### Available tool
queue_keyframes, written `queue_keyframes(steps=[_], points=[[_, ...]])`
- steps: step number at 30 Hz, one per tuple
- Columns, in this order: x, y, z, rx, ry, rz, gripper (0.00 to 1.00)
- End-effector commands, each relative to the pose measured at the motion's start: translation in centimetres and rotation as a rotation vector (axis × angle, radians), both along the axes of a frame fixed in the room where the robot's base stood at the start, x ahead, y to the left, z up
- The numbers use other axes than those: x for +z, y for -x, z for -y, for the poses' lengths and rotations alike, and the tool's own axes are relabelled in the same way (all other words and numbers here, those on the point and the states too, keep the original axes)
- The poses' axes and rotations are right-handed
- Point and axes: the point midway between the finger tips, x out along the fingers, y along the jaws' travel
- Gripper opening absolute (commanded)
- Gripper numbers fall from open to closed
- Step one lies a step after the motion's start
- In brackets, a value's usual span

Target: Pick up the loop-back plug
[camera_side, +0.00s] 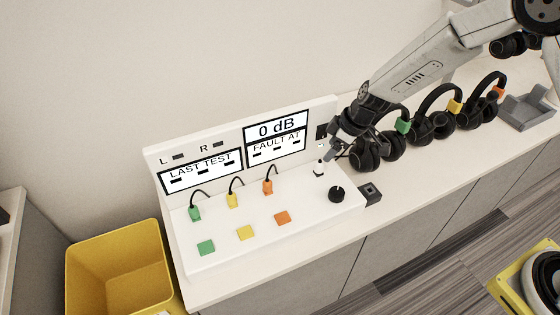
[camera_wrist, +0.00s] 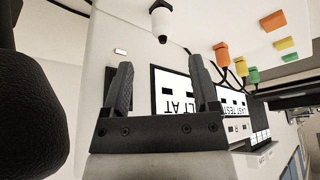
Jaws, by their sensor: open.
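In the wrist view the plug (camera_wrist: 162,22) is at the top centre, beyond the fingertips. My gripper (camera_side: 332,152) is just above and to the right of the plug in the side view. In the wrist view my gripper (camera_wrist: 161,75) has its two dark fingers apart with nothing between them. The plug is clear of both fingers.
A black knob (camera_side: 336,194) and a small black block (camera_side: 370,193) are close by. Black headsets (camera_side: 420,127) with coloured tags line the counter to the right. Green, yellow and orange plugs (camera_side: 268,186) with cables are on the panel. A yellow bin (camera_side: 118,270) stands left.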

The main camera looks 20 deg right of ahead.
Motion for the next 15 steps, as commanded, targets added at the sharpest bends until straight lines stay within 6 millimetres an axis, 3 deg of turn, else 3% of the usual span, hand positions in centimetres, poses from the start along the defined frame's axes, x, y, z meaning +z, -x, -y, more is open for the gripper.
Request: queue_keyframes(steps=[15], points=[[-2.4,-0.6,-0.7,0.001,0.000,-0.001,0.77]])
